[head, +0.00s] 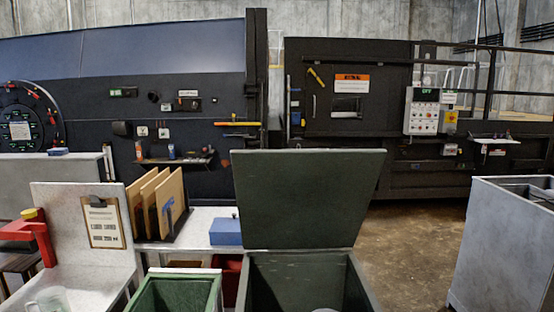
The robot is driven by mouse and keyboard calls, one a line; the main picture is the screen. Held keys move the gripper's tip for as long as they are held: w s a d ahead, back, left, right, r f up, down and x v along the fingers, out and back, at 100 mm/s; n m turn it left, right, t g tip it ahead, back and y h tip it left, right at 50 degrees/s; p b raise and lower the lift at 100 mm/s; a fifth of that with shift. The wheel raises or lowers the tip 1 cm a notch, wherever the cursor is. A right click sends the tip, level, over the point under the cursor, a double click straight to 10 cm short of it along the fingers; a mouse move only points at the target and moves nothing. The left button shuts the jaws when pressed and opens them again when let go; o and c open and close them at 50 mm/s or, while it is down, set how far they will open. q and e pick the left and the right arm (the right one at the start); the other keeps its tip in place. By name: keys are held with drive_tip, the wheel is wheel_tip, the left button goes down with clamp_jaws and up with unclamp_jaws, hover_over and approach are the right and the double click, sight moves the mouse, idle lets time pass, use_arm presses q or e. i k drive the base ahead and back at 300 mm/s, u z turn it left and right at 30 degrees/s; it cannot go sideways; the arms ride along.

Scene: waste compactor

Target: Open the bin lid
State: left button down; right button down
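A large dark green bin (300,272) stands in the lower middle of the head view. Its lid (308,198) is raised and stands nearly upright at the bin's back edge, so the bin's mouth is open. A small pale shape shows inside at the bottom edge of the picture; I cannot tell what it is. The bin's lower part is cut off by the frame. Neither of my grippers is in view, and nothing is seen touching the lid.
A smaller green open container (176,291) stands left of the bin. Behind are a table with upright boards (158,204) and a blue box (226,231). A red vise (35,236) is at left, a grey cabinet (500,245) at right. The floor right of the bin is clear.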

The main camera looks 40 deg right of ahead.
sight(290, 199)
drive_tip(key=z, duration=0.65)
drive_tip(key=i, duration=0.1)
drive_tip(key=u, duration=1.3)
drive_tip(key=k, duration=1.75)
drive_tip(key=z, duration=0.75)
drive_tip(key=i, duration=1)
